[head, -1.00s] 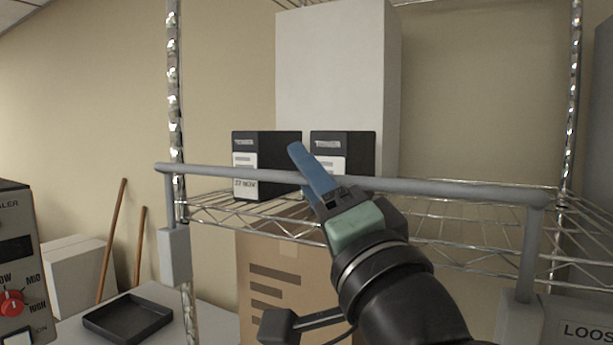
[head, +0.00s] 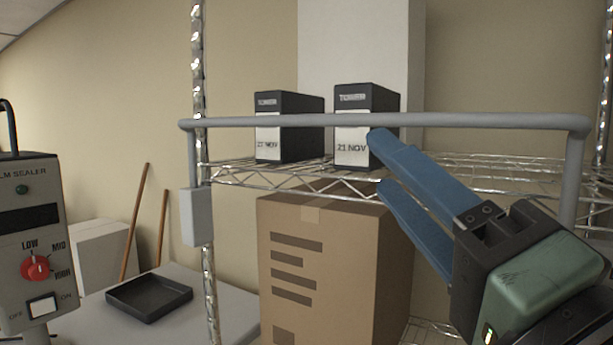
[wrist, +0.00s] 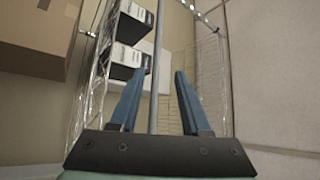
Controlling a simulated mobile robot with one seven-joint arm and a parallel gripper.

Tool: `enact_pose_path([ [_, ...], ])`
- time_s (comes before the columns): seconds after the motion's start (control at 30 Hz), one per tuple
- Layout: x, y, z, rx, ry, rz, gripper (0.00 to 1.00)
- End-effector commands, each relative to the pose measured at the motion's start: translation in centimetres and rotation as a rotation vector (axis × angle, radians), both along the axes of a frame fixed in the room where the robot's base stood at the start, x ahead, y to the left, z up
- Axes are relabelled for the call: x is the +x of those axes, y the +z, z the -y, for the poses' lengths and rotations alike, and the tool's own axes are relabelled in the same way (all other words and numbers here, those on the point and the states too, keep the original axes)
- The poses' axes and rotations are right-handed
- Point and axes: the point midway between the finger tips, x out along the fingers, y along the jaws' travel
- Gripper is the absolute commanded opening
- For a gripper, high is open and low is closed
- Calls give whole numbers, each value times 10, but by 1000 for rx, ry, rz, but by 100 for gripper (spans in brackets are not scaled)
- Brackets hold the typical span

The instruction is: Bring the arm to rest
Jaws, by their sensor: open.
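My gripper (head: 376,160) has two blue fingers, spread apart with nothing between them. In the head view it is at the right, in front of the wire shelf (head: 240,175), its fingers pointing up and left. One fingertip overlaps the lower right edge of the right black toner box (head: 383,98) in the picture; I cannot tell the gap in depth. The wrist view also shows the open fingers (wrist: 155,75), with a grey bar (wrist: 156,55) running between them in the picture.
A grey rail (head: 430,122) crosses in front of the shelf. Another black toner box (head: 303,130) stands left of the first. A large cardboard box (head: 330,250) stands below. A film sealer (head: 28,245) with a red knob is at the left, near a black tray (head: 150,297).

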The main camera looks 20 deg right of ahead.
Motion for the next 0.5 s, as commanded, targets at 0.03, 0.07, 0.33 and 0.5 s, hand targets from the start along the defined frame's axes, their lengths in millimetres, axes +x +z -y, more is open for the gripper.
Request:
enact_pose_path([
  [0.03, 0, 0, 0, 0, 0, 0, 47],
  [0.07, 0, 0, 0, 0, 0, 0, 47],
  [0.33, 12, -1, -15, -102, -53, 26, 47],
  [0.5, 31, 4, -68, -430, -247, 129, 47],
])
